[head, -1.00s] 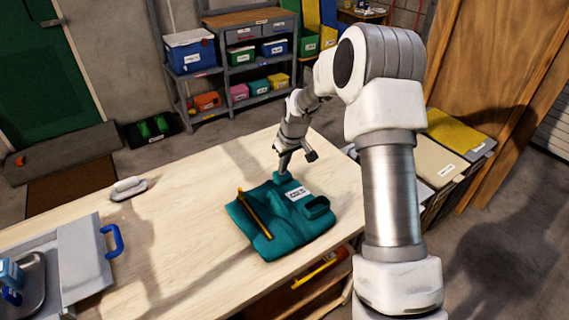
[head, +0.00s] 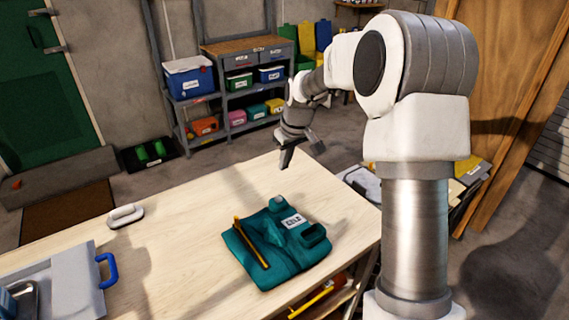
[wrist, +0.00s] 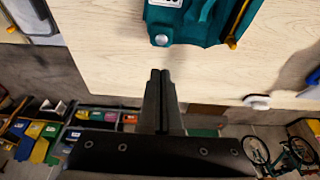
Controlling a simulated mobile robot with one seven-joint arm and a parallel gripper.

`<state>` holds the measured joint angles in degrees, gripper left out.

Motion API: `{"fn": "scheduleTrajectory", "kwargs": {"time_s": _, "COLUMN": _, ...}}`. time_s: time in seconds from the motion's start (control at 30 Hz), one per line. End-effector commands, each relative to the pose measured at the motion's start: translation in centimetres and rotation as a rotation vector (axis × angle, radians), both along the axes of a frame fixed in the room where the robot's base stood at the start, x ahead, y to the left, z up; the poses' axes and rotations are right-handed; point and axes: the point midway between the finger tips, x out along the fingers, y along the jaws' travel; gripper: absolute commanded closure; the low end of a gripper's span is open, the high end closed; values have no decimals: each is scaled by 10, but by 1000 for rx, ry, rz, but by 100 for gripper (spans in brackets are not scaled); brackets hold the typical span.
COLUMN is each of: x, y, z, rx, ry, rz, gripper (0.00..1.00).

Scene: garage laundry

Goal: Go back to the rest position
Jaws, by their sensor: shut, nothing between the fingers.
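My gripper (head: 287,158) is raised over the far edge of the light wooden table (head: 180,200) in the head view. In the wrist view, my gripper (wrist: 160,75) shows its two fingers pressed together with nothing between them. A teal folded item (head: 275,250) with a white label and a yellow strip lies on the table, apart from my gripper. It also shows at the top of the wrist view (wrist: 195,25).
A grey case (head: 60,285) with a blue handle sits at the table's left. A white oval object (head: 125,215) lies near the far left edge. Shelves with bins (head: 235,85) stand behind the table. A wooden panel (head: 515,90) is at the right.

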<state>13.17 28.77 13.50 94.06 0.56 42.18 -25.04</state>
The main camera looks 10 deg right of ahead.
Motion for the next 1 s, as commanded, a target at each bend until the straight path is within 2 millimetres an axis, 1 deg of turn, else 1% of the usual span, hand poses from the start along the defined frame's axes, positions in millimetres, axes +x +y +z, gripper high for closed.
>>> {"fn": "scheduleTrajectory", "kwargs": {"time_s": 0.07, "x": 0, "y": 0, "z": 0, "rx": -1, "ry": -1, "rz": 0, "gripper": 100}}
{"fn": "scheduleTrajectory", "kwargs": {"time_s": 0.17, "x": -4, "y": 1, "z": 7, "rx": -5, "ry": -4, "rz": -3, "gripper": 100}}
{"fn": "scheduleTrajectory", "kwargs": {"time_s": 0.27, "x": -16, "y": 2, "z": 22, "rx": -16, "ry": -13, "rz": -13, "gripper": 100}}
{"fn": "scheduleTrajectory", "kwargs": {"time_s": 0.37, "x": -37, "y": 4, "z": 46, "rx": -32, "ry": -26, "rz": -34, "gripper": 100}}
{"fn": "scheduleTrajectory", "kwargs": {"time_s": 0.5, "x": -75, "y": 6, "z": 78, "rx": -51, "ry": -45, "rz": -76, "gripper": 100}}
{"fn": "scheduleTrajectory", "kwargs": {"time_s": 0.57, "x": -92, "y": 6, "z": 89, "rx": -57, "ry": -54, "rz": -96, "gripper": 100}}
{"fn": "scheduleTrajectory", "kwargs": {"time_s": 0.7, "x": -132, "y": 7, "z": 113, "rx": -64, "ry": -77, "rz": -141, "gripper": 100}}
{"fn": "scheduleTrajectory", "kwargs": {"time_s": 0.77, "x": -150, "y": 6, "z": 121, "rx": -64, "ry": -88, "rz": -163, "gripper": 100}}
{"fn": "scheduleTrajectory", "kwargs": {"time_s": 0.8, "x": -162, "y": 7, "z": 126, "rx": -64, "ry": -94, "rz": -175, "gripper": 100}}
{"fn": "scheduleTrajectory", "kwargs": {"time_s": 1.0, "x": -221, "y": 6, "z": 141, "rx": -49, "ry": -127, "rz": -245, "gripper": 100}}
